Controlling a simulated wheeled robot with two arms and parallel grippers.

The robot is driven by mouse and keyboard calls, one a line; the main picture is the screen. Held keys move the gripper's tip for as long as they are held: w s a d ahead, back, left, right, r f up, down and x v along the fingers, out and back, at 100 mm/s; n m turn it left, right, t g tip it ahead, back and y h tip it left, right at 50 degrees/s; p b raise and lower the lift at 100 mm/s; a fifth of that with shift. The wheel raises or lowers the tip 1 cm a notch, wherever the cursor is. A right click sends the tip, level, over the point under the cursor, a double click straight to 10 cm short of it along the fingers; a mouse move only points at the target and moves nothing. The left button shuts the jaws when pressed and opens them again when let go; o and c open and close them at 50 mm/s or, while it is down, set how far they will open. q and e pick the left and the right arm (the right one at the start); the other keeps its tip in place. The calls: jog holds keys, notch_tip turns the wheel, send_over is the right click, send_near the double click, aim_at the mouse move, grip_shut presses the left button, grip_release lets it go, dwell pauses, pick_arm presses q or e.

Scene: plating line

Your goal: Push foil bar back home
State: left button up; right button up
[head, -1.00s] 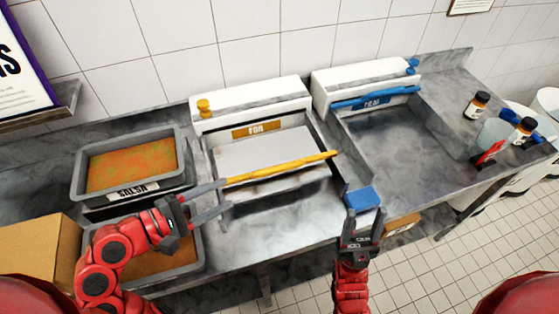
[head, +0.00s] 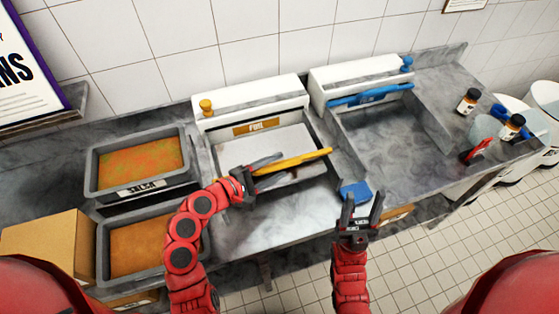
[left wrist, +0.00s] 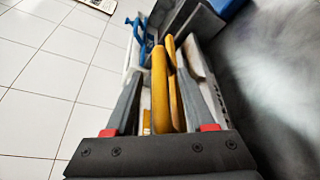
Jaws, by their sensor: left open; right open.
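The foil dispenser (head: 250,105) is a white housing with an orange FOIL label and a yellow knob. Its yellow bar (head: 300,159) lies across the front of the pale foil sheet (head: 285,141), away from the housing. My left gripper (head: 268,165) is open at the bar's left part, and its fingers hide that part. In the left wrist view, the bar (left wrist: 160,88) runs between the two open fingers of my left gripper (left wrist: 156,92). I cannot tell whether they touch it. My right gripper (head: 362,200) is open at the counter's front edge, close to a blue block (head: 355,191).
A second dispenser (head: 345,78) with a blue bar (head: 371,95) stands to the right. A grey salsa tray (head: 97,180) and another tray (head: 104,262) are at left, near a cardboard box (head: 42,240). Bottles (head: 467,101) stand at far right. The counter before the foil is clear.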

pick_arm(q)
jog(key=shift+x, duration=0.8)
grip_shut()
dwell(0.9)
